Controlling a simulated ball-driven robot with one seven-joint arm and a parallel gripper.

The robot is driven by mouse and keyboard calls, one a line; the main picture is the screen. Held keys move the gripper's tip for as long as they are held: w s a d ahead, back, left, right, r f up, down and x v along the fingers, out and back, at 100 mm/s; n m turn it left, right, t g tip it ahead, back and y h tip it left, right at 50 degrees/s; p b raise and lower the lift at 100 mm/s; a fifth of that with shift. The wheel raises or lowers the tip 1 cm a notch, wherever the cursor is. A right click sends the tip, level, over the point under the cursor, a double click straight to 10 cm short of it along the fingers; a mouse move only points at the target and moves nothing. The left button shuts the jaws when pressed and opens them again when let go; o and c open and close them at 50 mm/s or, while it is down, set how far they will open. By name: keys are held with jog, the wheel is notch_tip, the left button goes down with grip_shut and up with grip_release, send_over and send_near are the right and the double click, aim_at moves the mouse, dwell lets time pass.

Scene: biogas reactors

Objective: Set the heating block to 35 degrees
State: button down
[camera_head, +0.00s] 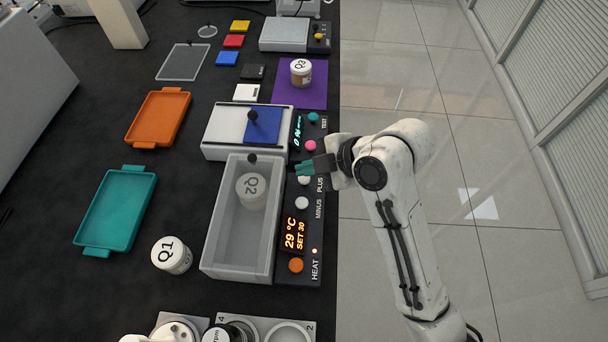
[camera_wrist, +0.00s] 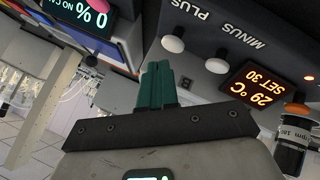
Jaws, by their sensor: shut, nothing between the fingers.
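The heating block (camera_head: 212,248) is a grey bath with a clear lid and a dark control panel (camera_head: 285,268) on its right. Its display (camera_head: 294,232) reads 29 °C, SET 30, and shows upside down in the wrist view (camera_wrist: 258,83). The white PLUS button (camera_head: 304,181) and white MINUS button (camera_head: 302,203) sit above the display. My gripper (camera_head: 303,168) is shut and empty, its teal fingertips just beyond PLUS. In the wrist view my fingertips (camera_wrist: 156,72) are close to the PLUS button (camera_wrist: 172,43); whether they touch is unclear. MINUS (camera_wrist: 218,66) is farther right.
An orange button (camera_head: 296,265) labelled HEAT is at the panel's near end, by a small lit lamp (camera_head: 315,251). Jar Q2 (camera_head: 251,190) is inside the block; jar Q1 (camera_head: 171,254) stands left of it. A second device (camera_head: 225,128) with a pink button (camera_head: 311,145) adjoins my gripper.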

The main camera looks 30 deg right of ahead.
aim_at(308, 180)
jog(key=shift+f, duration=0.15)
dwell(0.6)
jog(key=shift+f, duration=0.3)
jog(key=shift+f+b, duration=0.6)
jog(key=shift+f, duration=0.3)
dwell(1.1)
jog(key=shift+r, duration=0.15)
jog(key=shift+r+p, duration=1.25)
jog(key=shift+p, duration=0.15)
notch_tip(308, 180, up, 5)
jog(key=p, duration=0.5)
dwell(0.5)
